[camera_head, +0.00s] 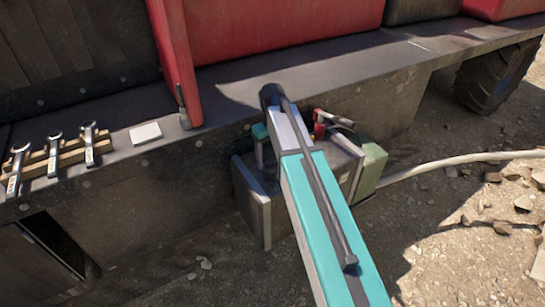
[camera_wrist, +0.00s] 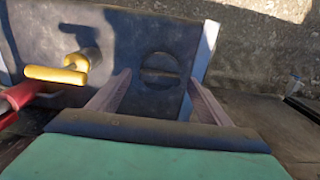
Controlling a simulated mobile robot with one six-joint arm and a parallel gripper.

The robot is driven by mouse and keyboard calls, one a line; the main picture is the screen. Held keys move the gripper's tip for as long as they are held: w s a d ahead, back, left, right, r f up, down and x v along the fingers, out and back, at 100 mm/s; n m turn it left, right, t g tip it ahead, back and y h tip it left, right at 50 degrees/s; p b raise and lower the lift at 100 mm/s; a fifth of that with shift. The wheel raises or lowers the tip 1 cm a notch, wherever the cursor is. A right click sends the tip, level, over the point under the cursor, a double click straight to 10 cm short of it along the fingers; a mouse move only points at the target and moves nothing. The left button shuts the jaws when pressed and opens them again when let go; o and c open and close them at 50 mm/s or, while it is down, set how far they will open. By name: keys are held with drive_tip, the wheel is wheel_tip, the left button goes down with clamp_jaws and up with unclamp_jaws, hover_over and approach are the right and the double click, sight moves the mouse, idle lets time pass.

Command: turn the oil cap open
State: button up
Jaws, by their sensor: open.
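The oil cap (camera_wrist: 160,67) shows in the wrist view as a dark round disc with a raised bar across it, set in a flat dark metal top (camera_wrist: 130,32). My gripper (camera_wrist: 160,76) is open, with one finger to the left of the cap and one to the right in this view. The fingers hold nothing. How far their tips stand above the cap, I cannot tell. In the head view my teal arm reaches down over a grey metal box (camera_head: 258,203) beside the vehicle and hides the cap and most of the gripper.
A yellow handle (camera_wrist: 57,75) and a red part (camera_wrist: 18,98) stand left of the fingers in the wrist view. Several wrenches (camera_head: 54,152) lie on a wooden rack on the ledge (camera_head: 115,170). A pale hose (camera_head: 450,161) runs right over rocky ground.

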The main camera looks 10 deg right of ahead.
sight(272, 160)
wheel_tip(272, 160, up, 13)
drive_tip(key=p, duration=0.4)
drive_tip(key=shift+f, duration=0.1)
drive_tip(key=shift+f, duration=0.1)
idle(0.7)
